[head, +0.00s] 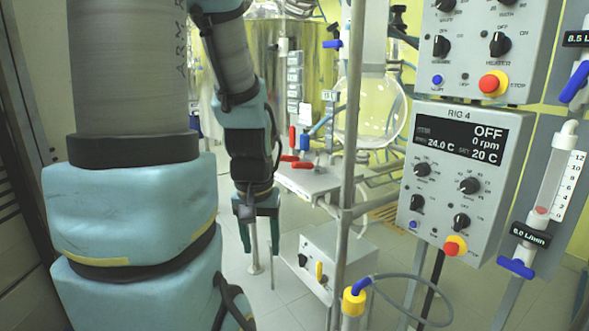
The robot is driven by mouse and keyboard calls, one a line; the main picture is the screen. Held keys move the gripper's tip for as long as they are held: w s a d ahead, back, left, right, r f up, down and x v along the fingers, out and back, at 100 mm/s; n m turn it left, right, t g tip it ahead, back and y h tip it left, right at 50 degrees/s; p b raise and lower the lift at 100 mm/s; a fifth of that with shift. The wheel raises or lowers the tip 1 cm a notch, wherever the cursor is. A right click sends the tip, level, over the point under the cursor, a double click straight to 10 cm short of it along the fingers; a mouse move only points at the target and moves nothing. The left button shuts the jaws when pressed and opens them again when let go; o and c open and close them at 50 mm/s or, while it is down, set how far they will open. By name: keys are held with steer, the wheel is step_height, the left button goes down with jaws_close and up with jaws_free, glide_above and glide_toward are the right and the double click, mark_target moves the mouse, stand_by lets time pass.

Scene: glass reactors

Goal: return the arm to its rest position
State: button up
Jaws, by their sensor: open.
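My arm fills the left of the head view, with its blue and grey links bending over and down. My gripper (260,236) hangs at the arm's end, pointing down, with its two dark green fingers apart and nothing seen between them. It is in front of the pale floor, left of the upright metal post. It appears clear of the equipment around it.
The RIG 4 control box (464,185) reads OFF, 0 rpm. A round glass flask (378,112) and an upright metal post (346,150) stand right of my gripper. A shelf (312,181) with red-handled valves and a low grey box (318,262) are nearby.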

step_height(320, 180, up, 14)
steer(key=p, duration=1.1)
steer(key=shift+f, duration=0.2)
stand_by(0.5)
